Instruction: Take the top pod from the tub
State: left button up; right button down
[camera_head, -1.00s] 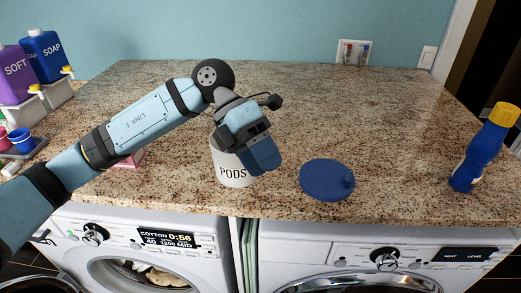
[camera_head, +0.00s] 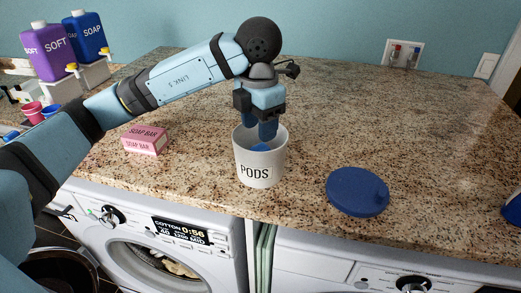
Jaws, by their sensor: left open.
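The white tub (camera_head: 260,171) marked PODS stands upright and open on the granite counter near its front edge. A blue pod (camera_head: 260,147) shows inside the tub, partly hidden by the rim and my fingers. My left gripper (camera_head: 261,133) points down over the tub, its blue fingertips at the mouth just above the pod. It is open, and I cannot tell whether the fingers touch the pod. The blue lid (camera_head: 357,191) lies on the counter to the right of the tub. My right gripper is not in view.
A pink soap bar box (camera_head: 145,140) lies left of the tub under my left arm. Purple and blue soap bottles (camera_head: 46,50) stand at the back left. Part of a blue bottle (camera_head: 513,210) shows at the right edge. The counter behind the lid is clear.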

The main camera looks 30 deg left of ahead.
aim_at(259, 147)
pick_arm(q)
jog(key=shift+w+a+f+p, duration=0.1)
jog(key=shift+f+p, duration=0.55)
jog(key=shift+f, duration=2.4)
jog(key=c, duration=0.7)
